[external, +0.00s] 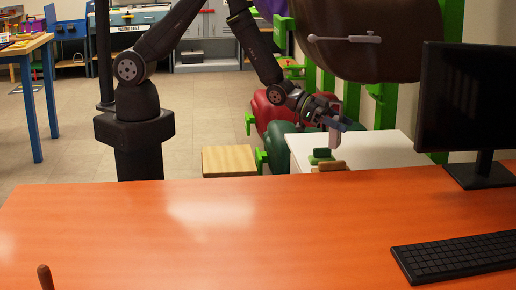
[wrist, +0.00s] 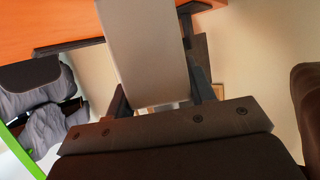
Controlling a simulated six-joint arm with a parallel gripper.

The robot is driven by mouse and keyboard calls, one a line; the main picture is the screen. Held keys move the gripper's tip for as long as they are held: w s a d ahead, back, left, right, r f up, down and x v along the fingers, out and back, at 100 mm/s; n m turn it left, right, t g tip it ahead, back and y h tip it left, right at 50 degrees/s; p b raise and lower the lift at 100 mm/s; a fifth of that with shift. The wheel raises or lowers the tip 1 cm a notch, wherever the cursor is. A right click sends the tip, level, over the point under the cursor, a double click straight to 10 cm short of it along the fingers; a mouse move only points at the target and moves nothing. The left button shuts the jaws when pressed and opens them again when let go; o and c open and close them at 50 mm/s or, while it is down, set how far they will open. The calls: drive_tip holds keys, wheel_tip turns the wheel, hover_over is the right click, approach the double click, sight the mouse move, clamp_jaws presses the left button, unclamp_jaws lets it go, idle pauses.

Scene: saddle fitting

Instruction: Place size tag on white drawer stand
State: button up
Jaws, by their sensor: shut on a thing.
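My gripper (external: 335,124) is at the right of the external view, above the white drawer stand (external: 385,150). It is shut on a pale, flat piece, which I take to be the size tag (external: 334,141), and this hangs down below the fingers. I cannot tell whether its lower end touches anything. In the wrist view the tag (wrist: 145,50) is a long grey-beige slab between the fingers of my gripper (wrist: 158,92), running up out of the picture. The stand's front is mostly hidden behind the orange table.
Small green (external: 322,155) and brown (external: 331,166) pieces lie on the stand near the tag. The stand top is bare to the right. Green racks with saddles (external: 268,108) are behind. The orange table (external: 200,230) carries a monitor (external: 470,100) and keyboard (external: 455,257).

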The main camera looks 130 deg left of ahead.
drive_tip(key=s+a+f+n+g+y, duration=0.1)
drive_tip(key=s+a+f+n+y, duration=0.1)
drive_tip(key=s+a, duration=0.9)
drive_tip(key=s+a+f+n+g+y, duration=0.1)
drive_tip(key=s+a+n+g+y, duration=0.15)
drive_tip(key=s+a, duration=0.85)
drive_tip(key=s+a+f+n+y, duration=0.2)
drive_tip(key=s+a, duration=0.4)
drive_tip(key=a, duration=1)
hover_over(347, 152)
wheel_tip(347, 152, down, 10)
drive_tip(key=shift+s+a+f, duration=0.1)
drive_tip(key=shift+a+f, duration=0.05)
drive_tip(key=shift+f, duration=2.3)
drive_tip(key=shift+f, duration=0.1)
drive_tip(key=o, duration=1.1)
